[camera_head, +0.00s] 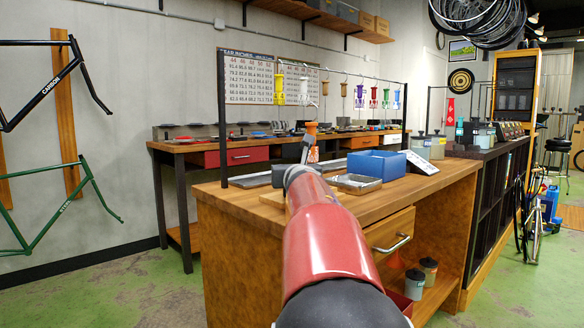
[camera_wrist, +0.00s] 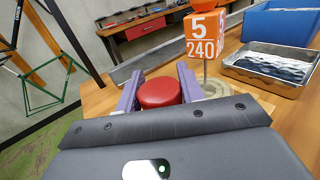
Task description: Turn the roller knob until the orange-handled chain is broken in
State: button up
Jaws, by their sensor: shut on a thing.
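A round red knob (camera_wrist: 160,95) stands between the two purple fingers of my gripper (camera_wrist: 159,84) in the wrist view. The gripper is shut on it, one finger on each side. An orange block (camera_wrist: 205,36) marked "5" and "240" stands just beyond, on a thin post. Part of an orange thing shows above it at the top edge. In the head view the orange block (camera_head: 313,154) sits behind my arm, with an orange handle-like piece (camera_head: 311,128) above it. The knob is hidden there by my arm. The chain itself is not clear.
The wooden bench (camera_head: 447,181) holds a blue box (camera_head: 377,164) and a metal tray (camera_head: 356,184), right of my arm. Several coloured handles hang from a rail above, including a yellow one (camera_head: 279,90). Another bench with a red drawer (camera_head: 238,157) stands behind.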

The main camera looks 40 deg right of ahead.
jog(key=shift+r+n+t+y+p, duration=0.15)
jog(key=shift+n+t+y+p, duration=0.3)
jog(key=shift+y+p, duration=0.25)
jog(key=n+t+y+p, duration=0.1)
jog(key=n+y, duration=0.1)
jog(key=shift+y, duration=0.3)
jog(key=y, duration=0.1)
jog(key=n+y, duration=0.2)
jog(key=y, duration=0.1)
jog(key=shift+w+a+n+t+p, duration=0.1)
jog(key=shift+a+n+t+p, duration=0.15)
jog(key=shift+t+p, duration=0.1)
jog(key=shift+a+n+y, duration=0.2)
jog(key=shift+n+y, duration=0.75)
jog(key=shift+y, duration=0.5)
jog(key=shift+a+n+y, duration=0.2)
jog(key=shift+n+y, duration=0.75)
jog(key=shift+y, duration=0.5)
jog(key=o, duration=1)
